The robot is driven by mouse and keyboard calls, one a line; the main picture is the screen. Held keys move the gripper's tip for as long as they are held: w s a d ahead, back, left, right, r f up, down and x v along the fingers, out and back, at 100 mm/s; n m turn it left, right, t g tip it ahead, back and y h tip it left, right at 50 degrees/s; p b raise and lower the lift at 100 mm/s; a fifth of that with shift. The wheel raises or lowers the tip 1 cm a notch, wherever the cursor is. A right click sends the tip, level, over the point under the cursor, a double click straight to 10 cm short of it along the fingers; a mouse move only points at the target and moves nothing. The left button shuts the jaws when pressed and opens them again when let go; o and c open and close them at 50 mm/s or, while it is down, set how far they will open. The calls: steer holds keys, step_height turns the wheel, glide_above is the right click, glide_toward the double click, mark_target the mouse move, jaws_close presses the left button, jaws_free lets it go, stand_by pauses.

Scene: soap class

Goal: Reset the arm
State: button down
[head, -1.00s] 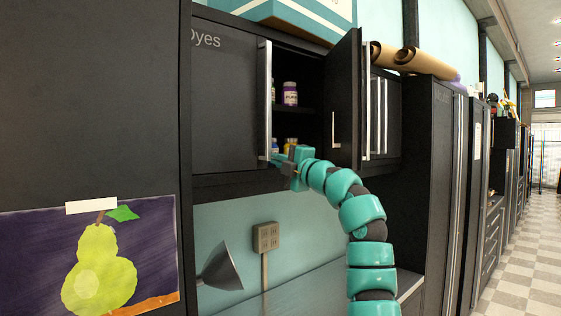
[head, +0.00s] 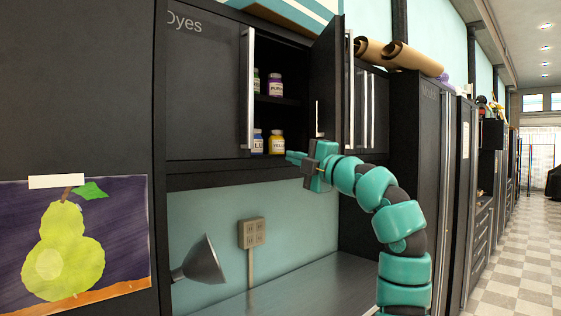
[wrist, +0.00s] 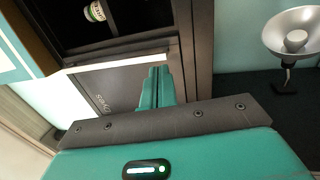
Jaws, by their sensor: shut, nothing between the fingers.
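My gripper (head: 296,156) is at the end of my teal arm, in front of the lower edge of the open cabinet (head: 205,92) marked "Dyes" in the head view. Its fingers point left and are closed together with nothing between them. In the wrist view the gripper (wrist: 156,72) shows as two teal fingers side by side, with the cabinet door and its pale handle beyond them. The right cabinet door (head: 327,75) stands open, and the left door is shut.
Dye bottles, among them a purple-labelled one (head: 275,86) and a yellow-labelled one (head: 276,142), stand on the cabinet shelves. A grey lamp (head: 203,262) is below, by a metal counter (head: 300,290). Brown rolls (head: 410,58) lie on top. A checkered floor runs clear at the right.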

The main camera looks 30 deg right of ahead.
steer(key=shift+s+d+f, duration=0.15)
steer(key=shift+s+d, duration=0.25)
steer(key=shift+s, duration=0.25)
steer(key=shift+s+d+f, duration=0.1)
steer(key=shift+s+d, duration=0.25)
steer(key=shift+s, duration=0.25)
